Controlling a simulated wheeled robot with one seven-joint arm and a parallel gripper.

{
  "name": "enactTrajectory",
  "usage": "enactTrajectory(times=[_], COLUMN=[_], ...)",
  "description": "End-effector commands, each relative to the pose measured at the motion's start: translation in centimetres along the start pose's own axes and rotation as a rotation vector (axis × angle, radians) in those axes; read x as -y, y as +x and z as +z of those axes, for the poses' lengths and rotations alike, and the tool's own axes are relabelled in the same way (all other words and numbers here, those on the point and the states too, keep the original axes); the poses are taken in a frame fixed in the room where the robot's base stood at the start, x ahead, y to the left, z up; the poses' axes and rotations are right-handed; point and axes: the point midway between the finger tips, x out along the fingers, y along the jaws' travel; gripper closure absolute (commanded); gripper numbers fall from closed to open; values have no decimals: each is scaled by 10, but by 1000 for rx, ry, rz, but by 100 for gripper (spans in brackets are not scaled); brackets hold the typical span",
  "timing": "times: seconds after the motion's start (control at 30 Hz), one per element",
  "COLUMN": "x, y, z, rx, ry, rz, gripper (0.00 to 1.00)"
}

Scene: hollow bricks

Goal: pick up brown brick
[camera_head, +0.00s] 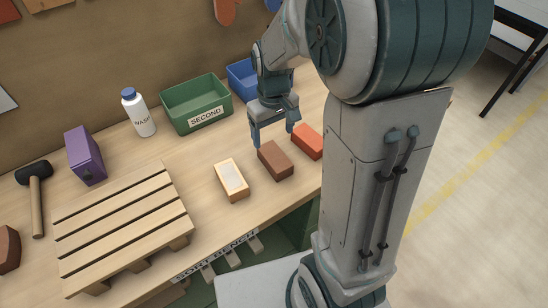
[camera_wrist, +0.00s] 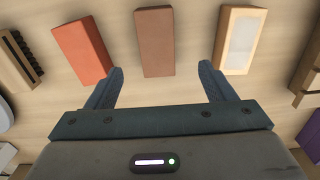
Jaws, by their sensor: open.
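The brown brick (camera_head: 275,160) lies on the wooden bench between the orange-red brick and the pale-topped brick. In the wrist view the brown brick (camera_wrist: 155,42) is ahead of and between my two fingertips. My gripper (camera_head: 272,136) hangs over the bench just behind the brown brick as the head view shows it. Its fingers are open and nothing is between them; the wrist view shows both fingertips (camera_wrist: 161,70) apart. How high they are above the bench is hard to tell.
An orange-red brick (camera_head: 307,142) and a pale-topped brick (camera_head: 231,180) lie close on either side. A green bin (camera_head: 196,105) marked SECOND and a blue bin (camera_head: 240,78) stand behind. A slatted pallet (camera_head: 122,222), purple box (camera_head: 85,155), white bottle (camera_head: 139,113) and mallet (camera_head: 36,195) are to the left.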

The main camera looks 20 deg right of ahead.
Motion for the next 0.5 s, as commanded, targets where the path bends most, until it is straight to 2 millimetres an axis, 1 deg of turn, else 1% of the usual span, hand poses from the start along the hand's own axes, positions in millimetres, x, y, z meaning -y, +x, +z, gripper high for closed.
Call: enactTrajectory(times=[0.03,0.2,0.3,0.5], x=[0,0,0,-1], y=[12,44,56,67], z=[1,1,1,1], rx=[7,6,3,2], ry=[0,1,2,1], rz=[-1,-1,-1,0], gripper=[24,24,24,24])
